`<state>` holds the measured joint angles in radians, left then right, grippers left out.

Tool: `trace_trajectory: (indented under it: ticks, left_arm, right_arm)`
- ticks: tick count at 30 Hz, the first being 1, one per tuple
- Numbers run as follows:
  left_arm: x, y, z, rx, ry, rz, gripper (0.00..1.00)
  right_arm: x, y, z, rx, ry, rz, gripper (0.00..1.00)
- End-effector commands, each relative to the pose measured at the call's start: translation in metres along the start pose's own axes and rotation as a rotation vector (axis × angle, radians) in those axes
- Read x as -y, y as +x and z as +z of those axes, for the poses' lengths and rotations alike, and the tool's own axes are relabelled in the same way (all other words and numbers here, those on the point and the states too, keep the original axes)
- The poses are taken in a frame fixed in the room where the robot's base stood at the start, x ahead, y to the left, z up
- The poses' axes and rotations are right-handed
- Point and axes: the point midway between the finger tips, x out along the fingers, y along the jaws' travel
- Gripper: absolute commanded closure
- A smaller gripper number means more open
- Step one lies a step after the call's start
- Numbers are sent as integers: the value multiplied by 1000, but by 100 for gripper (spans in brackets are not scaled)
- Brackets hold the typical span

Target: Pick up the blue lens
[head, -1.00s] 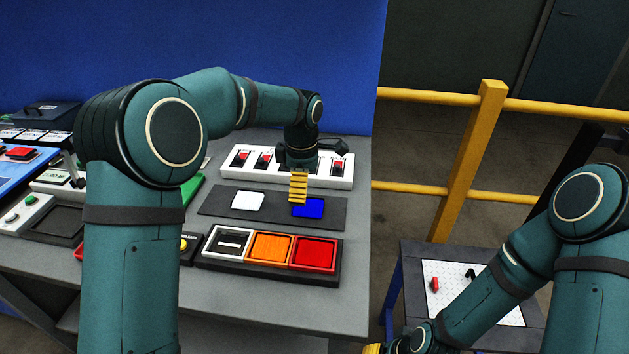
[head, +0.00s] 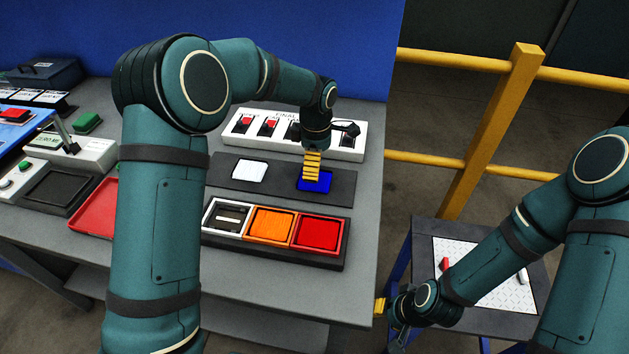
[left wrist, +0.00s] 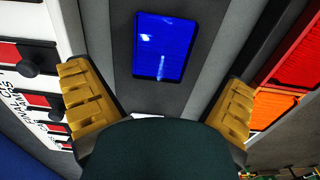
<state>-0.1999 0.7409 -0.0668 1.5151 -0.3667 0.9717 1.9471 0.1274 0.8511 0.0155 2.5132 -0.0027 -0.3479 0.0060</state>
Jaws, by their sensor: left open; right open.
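The blue lens (head: 315,188) is a flat, glossy square lying on the dark grey mat (head: 344,194) on the workbench, right of a white square (head: 250,170). My left gripper (head: 312,178) points down over it, and its yellow fingers hide part of it in the head view. In the left wrist view the lens (left wrist: 165,47) shows whole, between and beyond the spread fingers of the left gripper (left wrist: 160,100). The gripper is open and holds nothing. My right gripper (head: 386,318) is open, low beside the small side table and away from the lens.
A white switch panel (head: 346,146) stands behind the mat. A tray with white, orange and red (head: 320,233) compartments lies in front. A red tray (head: 88,215) is left. A yellow railing (head: 500,130) and a small table (head: 425,240) with a red piece stand right.

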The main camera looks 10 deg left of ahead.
Motion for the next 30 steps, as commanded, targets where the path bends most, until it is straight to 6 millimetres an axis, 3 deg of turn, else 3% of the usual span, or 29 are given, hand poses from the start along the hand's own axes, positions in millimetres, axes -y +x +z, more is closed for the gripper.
trace_trajectory:
  ticks: [5, 13, 21, 23, 27, 30]
  left_arm:
    - [2, 12, -2, -1, -1, -3, 0]
    - [3, 49, -4, 0, -1, -3, 0]
    - [3, 53, -3, -1, 0, -1, 0]
    - [3, 53, -3, -1, 0, -1, 18]
    - [3, 53, -3, -1, 0, -1, 64]
    - [3, 53, -3, 0, 0, -1, 64]
  right_arm:
    - [-1, 3, 0, 0, 0, 0, 53]
    - [-4, 10, -1, -4, -1, 0, 53]
    - [-4, 10, -1, -5, -1, 0, 53]
    - [-4, 10, -1, -5, -1, 0, 53]
    - [-4, 10, -1, -5, -1, 0, 53]
    - [-4, 10, -1, -5, -1, 0, 53]
